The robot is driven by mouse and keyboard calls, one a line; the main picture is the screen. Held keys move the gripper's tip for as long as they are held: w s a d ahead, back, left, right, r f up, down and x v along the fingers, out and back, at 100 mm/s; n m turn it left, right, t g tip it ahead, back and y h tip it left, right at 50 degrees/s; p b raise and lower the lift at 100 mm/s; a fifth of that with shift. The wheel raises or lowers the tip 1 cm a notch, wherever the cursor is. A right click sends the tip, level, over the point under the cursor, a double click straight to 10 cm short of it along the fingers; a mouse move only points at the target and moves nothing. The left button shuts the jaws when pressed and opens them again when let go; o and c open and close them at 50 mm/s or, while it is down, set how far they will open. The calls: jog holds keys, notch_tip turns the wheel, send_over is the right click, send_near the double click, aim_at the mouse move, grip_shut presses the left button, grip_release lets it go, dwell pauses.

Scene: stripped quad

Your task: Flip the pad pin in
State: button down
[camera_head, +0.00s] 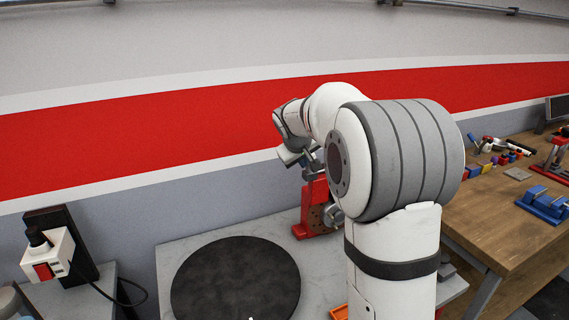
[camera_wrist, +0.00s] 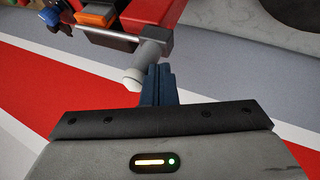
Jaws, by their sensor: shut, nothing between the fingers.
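A red fixture (camera_head: 314,205) stands on the grey table behind my arm, which hides part of it. In the wrist view the red fixture (camera_wrist: 130,12) fills the top left. A thin silver rod (camera_wrist: 118,35) runs along it to a grey cylindrical part (camera_wrist: 152,53) with a pale round end (camera_wrist: 133,79). I cannot tell which part is the pad pin. My gripper (camera_wrist: 160,72) is shut and empty, its dark blue fingertips close beside the grey part; I cannot tell if they touch. In the head view my gripper (camera_head: 310,165) is small, partly hidden by my arm.
A black round mat (camera_head: 236,280) lies on the grey table (camera_head: 170,258). A white and red device (camera_head: 48,257) with a cable stands at left. A wooden bench (camera_head: 495,225) at right holds a blue vise-like tool (camera_head: 543,203) and several small coloured parts. A wall stands close behind.

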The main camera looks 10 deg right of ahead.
jog(key=d, duration=0.3)
jog(key=shift+w, duration=0.3)
jog(key=s+a+r+b, duration=0.3)
jog(key=s+a+r, duration=0.3)
jog(key=a+r, duration=0.1)
jog(key=shift+s+r, duration=0.4)
jog(key=shift+r, duration=0.15)
jog(key=shift+d, duration=0.1)
